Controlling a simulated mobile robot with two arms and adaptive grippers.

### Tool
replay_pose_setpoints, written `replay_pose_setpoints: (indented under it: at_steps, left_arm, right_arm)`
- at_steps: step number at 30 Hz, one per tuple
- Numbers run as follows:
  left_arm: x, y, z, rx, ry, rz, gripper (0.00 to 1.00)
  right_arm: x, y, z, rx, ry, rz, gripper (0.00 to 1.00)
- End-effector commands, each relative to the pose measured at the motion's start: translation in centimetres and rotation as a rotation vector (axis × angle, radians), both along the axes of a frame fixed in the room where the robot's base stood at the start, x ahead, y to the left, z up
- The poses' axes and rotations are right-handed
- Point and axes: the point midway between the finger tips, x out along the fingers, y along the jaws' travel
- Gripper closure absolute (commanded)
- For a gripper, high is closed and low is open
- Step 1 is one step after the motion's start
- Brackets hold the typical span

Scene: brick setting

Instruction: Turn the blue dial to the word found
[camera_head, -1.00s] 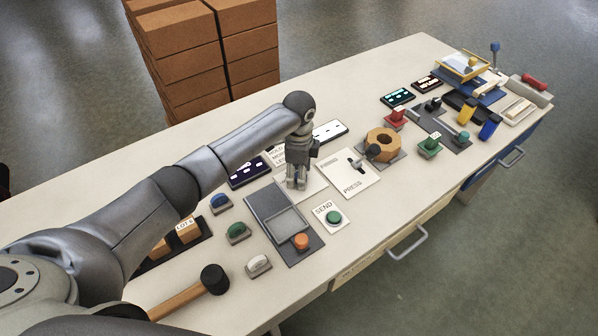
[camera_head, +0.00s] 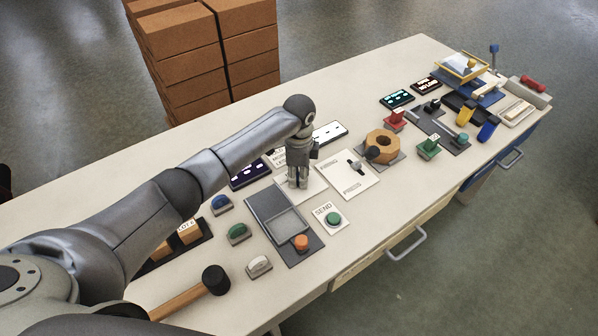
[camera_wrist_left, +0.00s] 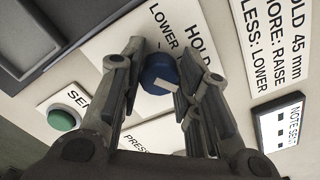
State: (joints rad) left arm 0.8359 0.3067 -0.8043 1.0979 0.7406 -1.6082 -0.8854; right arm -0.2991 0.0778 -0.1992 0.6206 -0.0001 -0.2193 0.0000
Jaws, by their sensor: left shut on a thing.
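The blue dial (camera_wrist_left: 158,70) shows in the left wrist view, round with a white pointer mark, on a white plate (camera_wrist_left: 103,48) lettered "HOLD" and "LOWER". My left gripper (camera_wrist_left: 163,88) has its fingers on either side of the dial and is shut on it. In the head view my left gripper (camera_head: 297,184) points straight down at the plate (camera_head: 314,190), and its fingers hide the dial. The word "found" cannot be read in either view. My right gripper is not in view.
Right of the gripper is a white plate with a small lever (camera_head: 355,166), lettered "PRESS". A green SEND button (camera_head: 333,218) stands in front. A dark panel (camera_head: 268,207) lies to the left. A mallet (camera_head: 214,279) lies near the front edge.

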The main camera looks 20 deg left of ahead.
Motion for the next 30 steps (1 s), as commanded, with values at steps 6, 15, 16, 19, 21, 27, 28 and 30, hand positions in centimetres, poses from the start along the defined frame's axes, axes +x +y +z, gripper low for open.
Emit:
replay_pose_setpoints:
  at_steps: [6,15,16,19,21,27,28,30]
  left_arm:
    - [-0.2,-0.1,0.5,-0.001,0.005,0.150,0.93]
    - [-0.3,-0.2,0.5,-0.002,0.004,0.431,0.93]
    - [-0.3,-0.2,0.5,-0.002,0.004,0.459,0.93]
    - [-0.3,-0.3,0.4,-0.002,0.004,0.553,0.93]
    - [-0.3,-0.3,0.4,-0.002,0.004,0.615,0.93]
    - [-0.3,-0.4,0.3,-0.003,0.003,0.772,0.93]
    - [-0.3,-0.4,0.3,-0.003,0.003,0.793,0.93]
    - [-0.3,-0.3,0.2,-0.001,0.001,0.836,0.93]
  right_arm:
    - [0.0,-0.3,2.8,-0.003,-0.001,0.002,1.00]
    - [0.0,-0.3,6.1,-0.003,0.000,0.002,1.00]
    - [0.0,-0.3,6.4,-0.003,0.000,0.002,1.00]
    - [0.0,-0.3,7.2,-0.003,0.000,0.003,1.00]
    - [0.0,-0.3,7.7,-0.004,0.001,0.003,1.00]
    - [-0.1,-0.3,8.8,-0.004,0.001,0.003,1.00]
    - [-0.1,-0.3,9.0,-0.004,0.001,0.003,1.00]
    - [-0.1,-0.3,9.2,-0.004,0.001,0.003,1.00]
